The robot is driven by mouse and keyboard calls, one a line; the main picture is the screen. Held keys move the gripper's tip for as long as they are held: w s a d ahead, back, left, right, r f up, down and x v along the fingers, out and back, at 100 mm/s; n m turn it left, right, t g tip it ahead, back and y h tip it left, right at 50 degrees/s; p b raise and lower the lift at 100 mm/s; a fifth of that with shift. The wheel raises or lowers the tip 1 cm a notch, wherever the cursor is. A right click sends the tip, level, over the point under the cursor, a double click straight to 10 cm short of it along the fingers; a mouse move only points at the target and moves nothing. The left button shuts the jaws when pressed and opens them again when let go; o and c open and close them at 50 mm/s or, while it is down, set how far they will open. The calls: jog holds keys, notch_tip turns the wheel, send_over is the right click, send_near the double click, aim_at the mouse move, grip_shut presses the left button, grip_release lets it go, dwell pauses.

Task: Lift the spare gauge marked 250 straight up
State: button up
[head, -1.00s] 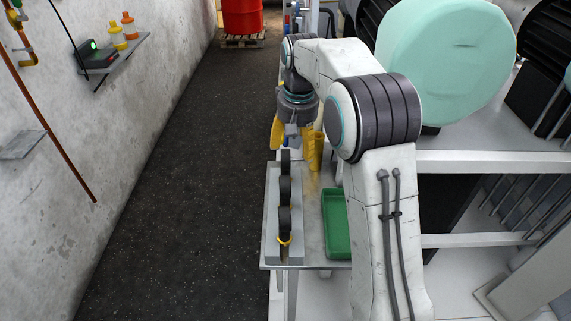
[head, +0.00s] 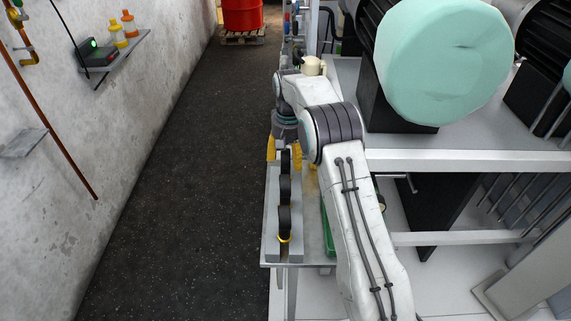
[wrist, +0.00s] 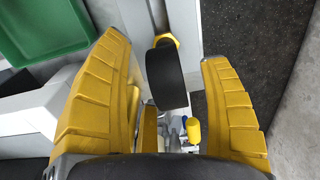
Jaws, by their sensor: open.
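Three black gauges stand in a row on a grey rack: a near one (head: 284,222) with a yellow collar, a middle one (head: 284,188) and a far one (head: 285,161). No marking is readable, so I cannot tell which is 250. My gripper (head: 284,154) is low at the far end of the row, partly hidden by my arm. In the wrist view its yellow jaws (wrist: 172,95) are open, with one black gauge (wrist: 166,80) between them and a visible gap on both sides. That gauge shows a yellow collar.
The rack (head: 270,225) sits on a metal table (head: 312,256) beside an open dark aisle. A green tray (wrist: 50,25) is near the rack, mostly hidden behind my arm in the head view. A white bench frame (head: 470,160) stands to the right.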

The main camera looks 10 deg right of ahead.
aim_at(286, 170)
jog(key=shift+w+f+p, duration=0.15)
jog(key=shift+f+p, duration=0.25)
jog(key=shift+f, duration=1.6)
grip_shut()
